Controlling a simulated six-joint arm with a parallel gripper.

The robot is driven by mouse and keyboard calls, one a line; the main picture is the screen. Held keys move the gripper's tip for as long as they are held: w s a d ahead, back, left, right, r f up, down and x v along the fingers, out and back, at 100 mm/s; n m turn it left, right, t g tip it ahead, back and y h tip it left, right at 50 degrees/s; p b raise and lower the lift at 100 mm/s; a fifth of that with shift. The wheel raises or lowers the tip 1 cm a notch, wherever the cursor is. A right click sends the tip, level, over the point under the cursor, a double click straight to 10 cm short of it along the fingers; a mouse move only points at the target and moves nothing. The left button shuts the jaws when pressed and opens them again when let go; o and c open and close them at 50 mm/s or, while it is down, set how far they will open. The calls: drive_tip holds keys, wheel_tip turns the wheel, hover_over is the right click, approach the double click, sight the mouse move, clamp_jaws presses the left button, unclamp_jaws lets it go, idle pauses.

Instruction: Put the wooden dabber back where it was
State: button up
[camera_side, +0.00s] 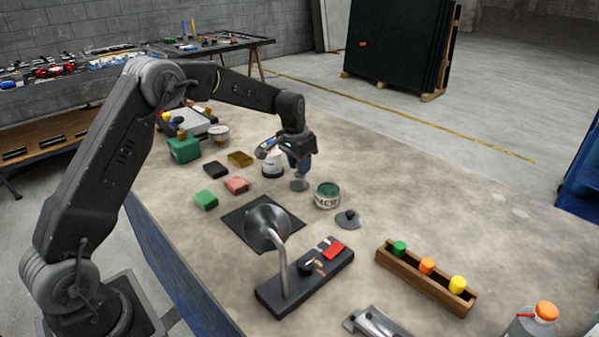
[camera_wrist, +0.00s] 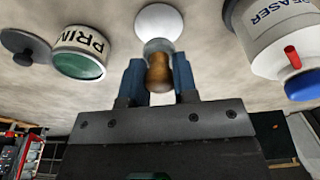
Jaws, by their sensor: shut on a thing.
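The wooden dabber (camera_wrist: 159,72) is between the blue fingers of my gripper (camera_wrist: 159,80) in the wrist view. It has a brown wooden handle, a grey collar and a pale round end pointing away from the gripper. In the side view my gripper (camera_side: 299,163) points down over the table, and the dabber's pale round end (camera_side: 299,185) shows below it. I cannot tell whether that end touches the tabletop. The primer tin (camera_side: 327,195), with green inside its top, stands open to the right; it also shows in the wrist view (camera_wrist: 80,52).
A knobbed grey lid (camera_side: 348,218) lies in front of the tin. A white degreaser bottle (camera_side: 272,160) stands close left of my gripper. The table's right rear is clear.

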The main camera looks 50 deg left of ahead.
drive_tip(key=shift+f, duration=1.35)
drive_tip(key=shift+f, duration=0.1)
drive_tip(key=o, duration=1)
drive_tip(key=shift+c, duration=0.2)
